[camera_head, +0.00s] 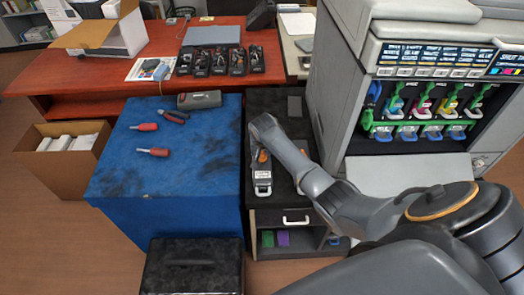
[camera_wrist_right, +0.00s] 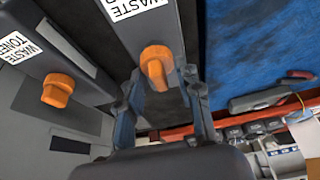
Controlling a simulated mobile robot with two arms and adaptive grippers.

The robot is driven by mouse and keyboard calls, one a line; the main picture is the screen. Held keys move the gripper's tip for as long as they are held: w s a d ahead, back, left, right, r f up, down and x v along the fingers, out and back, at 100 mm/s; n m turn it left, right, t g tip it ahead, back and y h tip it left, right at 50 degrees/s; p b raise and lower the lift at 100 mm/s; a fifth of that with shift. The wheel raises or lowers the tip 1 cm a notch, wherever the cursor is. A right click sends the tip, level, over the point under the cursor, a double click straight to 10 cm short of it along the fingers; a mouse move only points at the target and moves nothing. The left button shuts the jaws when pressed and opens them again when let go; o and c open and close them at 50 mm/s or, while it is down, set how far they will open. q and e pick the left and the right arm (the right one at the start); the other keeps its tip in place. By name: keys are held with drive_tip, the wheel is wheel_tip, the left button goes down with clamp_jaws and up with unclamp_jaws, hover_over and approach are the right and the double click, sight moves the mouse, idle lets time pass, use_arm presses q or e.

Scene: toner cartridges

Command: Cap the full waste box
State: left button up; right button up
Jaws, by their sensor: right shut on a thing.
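A grey waste box (camera_head: 262,182) with a white label and an orange cap (camera_head: 262,156) lies on the black cabinet top. It shows in the right wrist view (camera_wrist_right: 140,28), labelled WASTE, with its orange cap (camera_wrist_right: 157,62). My right gripper (camera_wrist_right: 160,90) is shut on the capped end of this box, a finger on each side. In the head view, the right gripper (camera_head: 262,135) is at the far end of the box. A second waste box (camera_wrist_right: 40,50) with an orange cap (camera_wrist_right: 57,90) lies alongside, mostly hidden by my arm in the head view. My left gripper is not in view.
The blue cabinet (camera_head: 170,185) at left bears two red-handled screwdrivers, pliers and a grey case. The printer (camera_head: 405,100) stands open at right with several toner slots. Several black cartridges (camera_head: 218,60) lie on the red desk. A black case (camera_head: 192,268) stands in front.

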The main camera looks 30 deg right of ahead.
idle(0.4)
drive_tip(key=o, duration=1.3)
drive_tip(key=shift+r+p, duration=3.55)
drive_tip(key=shift+p, duration=0.3)
clamp_jaws()
